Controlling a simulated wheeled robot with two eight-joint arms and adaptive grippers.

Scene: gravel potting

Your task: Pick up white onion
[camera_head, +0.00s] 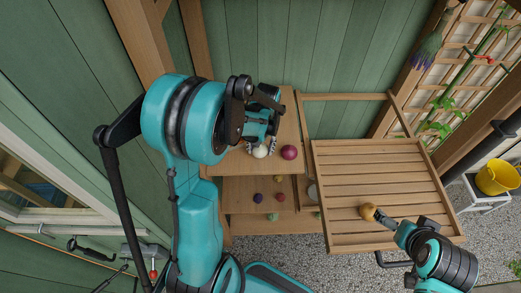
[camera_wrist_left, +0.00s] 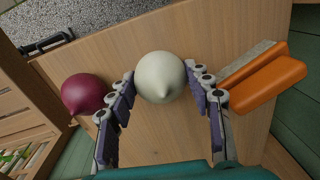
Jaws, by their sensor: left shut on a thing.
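The white onion (camera_wrist_left: 160,77) is pale and round with a pointed tip, and sits over a wooden shelf (camera_wrist_left: 160,135). My left gripper (camera_wrist_left: 163,95) has a finger on each side of it and is shut on it. In the head view the white onion (camera_head: 260,151) shows just below the left gripper (camera_head: 262,142). I cannot tell whether it touches the shelf.
A red onion (camera_wrist_left: 85,94) lies beside the left gripper, also in the head view (camera_head: 289,152). An orange-handled tool (camera_wrist_left: 262,85) lies on its other side. Small coloured balls sit on the lower shelf (camera_head: 240,195). The slatted table (camera_head: 375,165) is mostly clear. A yellow bucket (camera_head: 496,177) stands far right.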

